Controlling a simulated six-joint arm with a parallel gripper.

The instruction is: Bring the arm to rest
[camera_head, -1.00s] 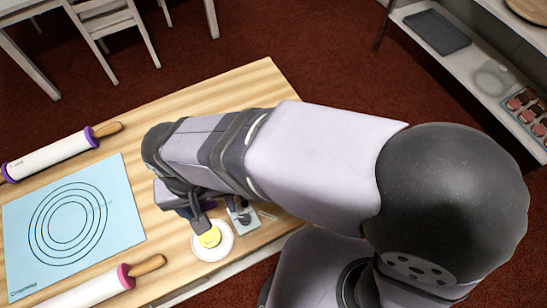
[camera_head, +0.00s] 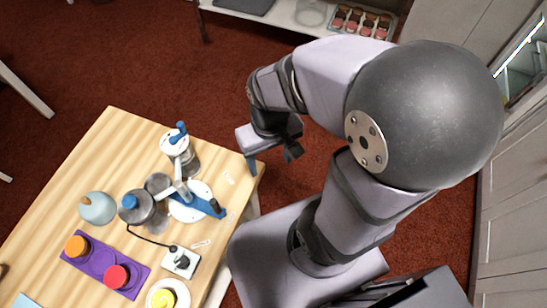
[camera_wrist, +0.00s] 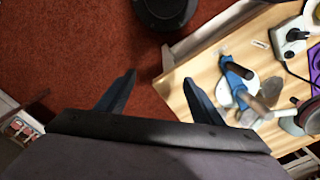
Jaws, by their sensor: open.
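My gripper (camera_head: 272,160) hangs beside the right edge of the wooden table (camera_head: 110,140) in the head view, over or near the red floor. Its jaws are open. In the wrist view the two dark fingers (camera_wrist: 160,98) stand wide apart with only red carpet and a bit of the table edge behind them, so nothing is between them. My arm is folded back towards my base.
A shelf (camera_head: 290,15) stands behind. Red carpet (camera_head: 130,60) is clear.

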